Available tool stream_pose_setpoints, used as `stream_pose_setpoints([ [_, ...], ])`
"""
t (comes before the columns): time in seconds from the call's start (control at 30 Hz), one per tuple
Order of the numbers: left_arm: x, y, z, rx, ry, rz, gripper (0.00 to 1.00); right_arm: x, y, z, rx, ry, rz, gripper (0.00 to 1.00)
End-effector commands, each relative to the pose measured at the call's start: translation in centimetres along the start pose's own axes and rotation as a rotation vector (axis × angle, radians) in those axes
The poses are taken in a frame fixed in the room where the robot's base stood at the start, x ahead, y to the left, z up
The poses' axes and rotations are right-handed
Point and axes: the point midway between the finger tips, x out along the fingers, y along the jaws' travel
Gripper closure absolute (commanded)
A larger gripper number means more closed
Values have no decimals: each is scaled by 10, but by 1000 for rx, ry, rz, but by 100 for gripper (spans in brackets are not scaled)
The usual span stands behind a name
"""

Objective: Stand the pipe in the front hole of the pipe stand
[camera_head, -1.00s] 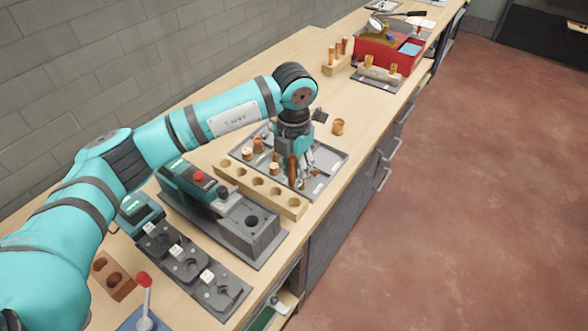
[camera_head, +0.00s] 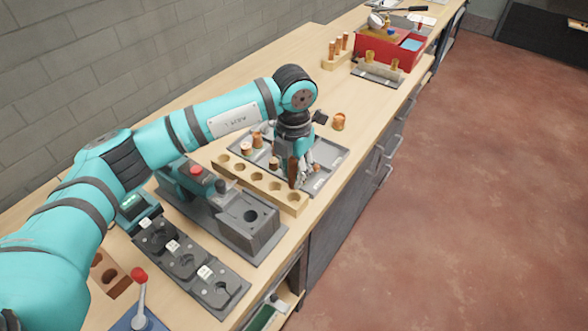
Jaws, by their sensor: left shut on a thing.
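The pipe (camera_head: 293,172) is a short copper-brown tube, held upright in my left gripper (camera_head: 301,172). The gripper is shut on it. The pipe stand (camera_head: 247,178) is a long pale wooden block with a row of round holes. The pipe's lower end shows over the block's near right end, by its front hole. I cannot tell whether it is above the hole or inside it. The arm and fingers hide part of the pipe. My right gripper is out of view.
A grey tray (camera_head: 330,157) with copper fittings lies behind the stand. A grey machine fixture (camera_head: 248,222) stands in front of it. A copper fitting (camera_head: 338,121) stands on the bench to the right. Farther back are a red bin (camera_head: 383,57) and another wooden rack (camera_head: 333,63) holding copper pipes.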

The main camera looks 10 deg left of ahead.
Motion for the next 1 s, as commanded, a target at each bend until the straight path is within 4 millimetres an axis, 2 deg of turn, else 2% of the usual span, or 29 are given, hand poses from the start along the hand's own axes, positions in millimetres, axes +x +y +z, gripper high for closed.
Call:
stream_pose_setpoints([
  [0.6,33,0,0,0,0,0,100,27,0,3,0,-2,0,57],
  [1.0,34,0,0,0,0,0,100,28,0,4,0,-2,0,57],
])
